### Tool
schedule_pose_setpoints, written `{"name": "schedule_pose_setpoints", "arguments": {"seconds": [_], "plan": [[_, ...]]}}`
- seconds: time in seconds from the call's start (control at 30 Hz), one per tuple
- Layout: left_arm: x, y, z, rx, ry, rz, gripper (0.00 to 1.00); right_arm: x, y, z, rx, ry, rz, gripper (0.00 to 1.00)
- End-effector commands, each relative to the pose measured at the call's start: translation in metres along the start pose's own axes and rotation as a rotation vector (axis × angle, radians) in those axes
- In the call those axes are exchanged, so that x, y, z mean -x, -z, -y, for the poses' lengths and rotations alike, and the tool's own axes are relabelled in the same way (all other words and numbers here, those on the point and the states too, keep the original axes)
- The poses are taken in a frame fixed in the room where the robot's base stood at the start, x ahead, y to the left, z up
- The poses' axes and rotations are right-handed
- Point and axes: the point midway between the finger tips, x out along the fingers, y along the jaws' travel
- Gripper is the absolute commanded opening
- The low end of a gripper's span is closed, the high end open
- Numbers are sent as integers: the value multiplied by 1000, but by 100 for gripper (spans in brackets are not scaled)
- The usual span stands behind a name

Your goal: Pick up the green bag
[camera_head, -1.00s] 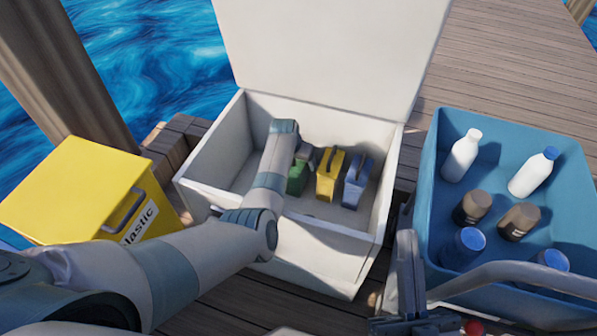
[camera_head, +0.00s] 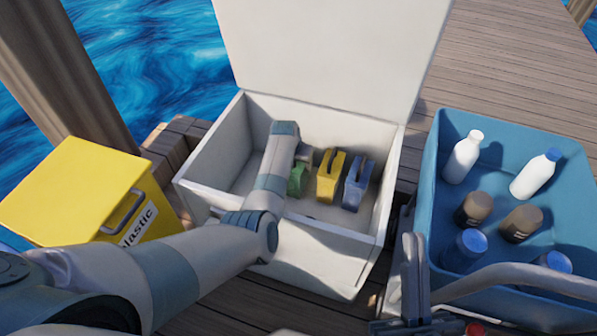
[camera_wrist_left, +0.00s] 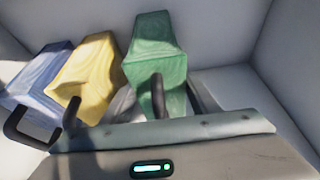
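The green bag (camera_head: 297,181) stands inside the white chest (camera_head: 238,182), left of a yellow bag (camera_head: 330,178) and a blue bag (camera_head: 357,186). My left arm partly hides it in the head view. In the left wrist view the green bag (camera_wrist_left: 157,65) stands upright with its dark handle toward my left gripper (camera_wrist_left: 160,98). The grey fingers lie on either side of the bag and look open, with small gaps beside it.
The chest's white lid (camera_head: 330,50) stands open behind. A yellow plastic bin (camera_head: 70,190) is at left. A blue crate (camera_head: 432,190) with several bottles is at right. The chest walls rise close around my left gripper.

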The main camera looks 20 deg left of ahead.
Motion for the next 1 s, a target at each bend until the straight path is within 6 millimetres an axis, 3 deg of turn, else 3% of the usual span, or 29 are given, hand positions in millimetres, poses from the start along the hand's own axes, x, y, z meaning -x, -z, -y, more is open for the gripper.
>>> {"name": "schedule_pose_setpoints", "arguments": {"seconds": [0.53, 0.77, 1.0], "plan": [[3, 2, 0, 0, 0, -2, 0, -2, -4, -1, -1, -1, 27, 0], [10, 6, 0, 1, 0, -2, 0, 0, -28, -6, -1, -13, 164, 0], [22, 11, 1, 1, 1, -2, 0, 9, -65, -13, -11, -28, 379, 0]]}}
